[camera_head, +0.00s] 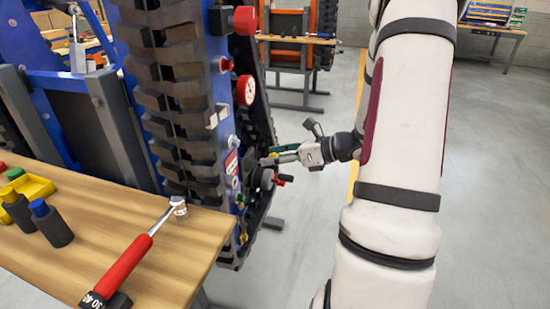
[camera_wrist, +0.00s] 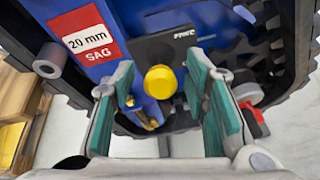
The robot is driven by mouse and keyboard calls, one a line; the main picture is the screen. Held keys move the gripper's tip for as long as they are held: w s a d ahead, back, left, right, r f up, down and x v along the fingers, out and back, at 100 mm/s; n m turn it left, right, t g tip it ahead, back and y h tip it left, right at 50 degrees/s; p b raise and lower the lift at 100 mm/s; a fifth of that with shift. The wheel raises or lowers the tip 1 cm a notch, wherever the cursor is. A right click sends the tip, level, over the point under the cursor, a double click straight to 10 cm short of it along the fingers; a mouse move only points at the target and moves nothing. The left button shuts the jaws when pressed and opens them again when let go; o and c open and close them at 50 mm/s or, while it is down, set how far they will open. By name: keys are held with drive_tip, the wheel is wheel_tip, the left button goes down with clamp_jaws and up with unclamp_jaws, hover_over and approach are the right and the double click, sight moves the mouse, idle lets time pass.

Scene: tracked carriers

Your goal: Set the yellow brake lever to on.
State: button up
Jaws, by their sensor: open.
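The brake lever shows its round yellow knob (camera_wrist: 160,81) end-on in the wrist view, in front of a black plate (camera_wrist: 166,46) on a blue panel. The lettering on the plate is too small to read surely. My gripper (camera_wrist: 162,76) is open, with one green-padded finger on each side of the knob. Gaps show between the knob and both pads. In the head view my gripper (camera_head: 268,159) is at the side of the tracked carrier (camera_head: 172,80). I cannot make out the yellow knob there.
A red-and-black handle (camera_wrist: 255,120) is close to the right finger. A red "20 mm SAG" label (camera_wrist: 88,42) is on the panel. Gauges and red knobs line the carrier's side. A wooden bench (camera_head: 165,255) holds a red-handled wrench (camera_head: 125,265). The floor to the right is open.

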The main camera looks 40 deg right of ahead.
clamp_jaws()
drive_tip(key=shift+f, duration=0.1)
drive_tip(key=shift+s+d+f+t+y+b, duration=0.1)
drive_tip(key=shift+s+f+t+y+b, duration=0.1)
drive_tip(key=shift+f+t+b, duration=0.3)
drive_tip(key=shift+s+d+f+t+y+b, duration=0.1)
drive_tip(key=shift+f+t+y+b, duration=0.15)
drive_tip(key=shift+b, duration=0.4)
wheel_tip(320, 180, down, 7)
drive_tip(key=t+y+b, duration=0.1)
drive_tip(key=t, duration=0.1)
drive_tip(key=shift+w, duration=0.2)
drive_tip(key=shift+f, duration=0.1)
